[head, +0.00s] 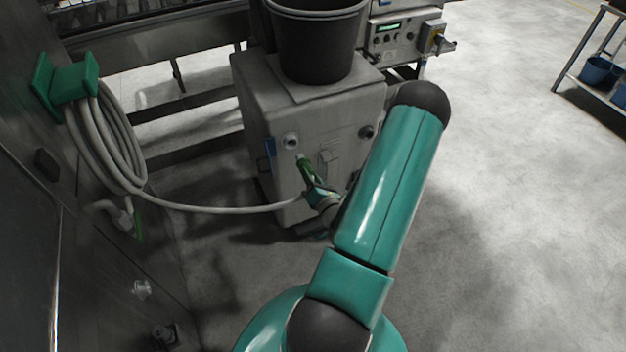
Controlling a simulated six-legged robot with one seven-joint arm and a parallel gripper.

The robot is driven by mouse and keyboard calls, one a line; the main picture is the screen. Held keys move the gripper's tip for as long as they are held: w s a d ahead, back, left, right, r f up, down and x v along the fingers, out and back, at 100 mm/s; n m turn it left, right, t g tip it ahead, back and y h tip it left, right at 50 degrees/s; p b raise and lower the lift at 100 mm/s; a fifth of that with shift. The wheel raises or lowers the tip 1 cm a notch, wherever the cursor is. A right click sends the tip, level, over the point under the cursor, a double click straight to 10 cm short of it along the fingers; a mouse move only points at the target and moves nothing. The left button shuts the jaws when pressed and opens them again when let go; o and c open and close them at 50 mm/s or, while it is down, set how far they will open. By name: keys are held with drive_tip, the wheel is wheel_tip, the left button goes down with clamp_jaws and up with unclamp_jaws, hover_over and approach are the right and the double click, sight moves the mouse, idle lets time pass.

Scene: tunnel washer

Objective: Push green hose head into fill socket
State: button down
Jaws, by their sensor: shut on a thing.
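The green hose head (305,165) is held upright-tilted in front of a grey cabinet (255,110), its tip pointing up and toward the left. My gripper (314,184) is shut on it. A round socket (291,140) sits on the cabinet face just above the tip; a second round fitting (366,132) is farther right. The picture does not label which is the fill socket. The tip looks apart from the left socket, though depth is hard to judge. The pale hose (225,208) runs left from the head. My arm partly hides the cabinet's right side.
The hose coils on a green wall hanger (75,80) at left. A black bucket (317,45) stands on the cabinet. A control box (400,38) is behind it. A shelf with blue buckets (598,70) stands far right. Floor to the right is clear.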

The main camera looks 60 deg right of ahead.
sight(301, 160)
drive_tip(key=shift+x, duration=2.6)
drive_tip(key=shift+w+d, duration=0.1)
drive_tip(key=shift+x, duration=0.75)
drive_tip(key=shift+w+d, duration=0.25)
drive_tip(key=shift+w, duration=0.05)
drive_tip(key=c, duration=1)
unclamp_jaws()
drive_tip(key=v, duration=1.3)
drive_tip(key=shift+s+a, duration=0.3)
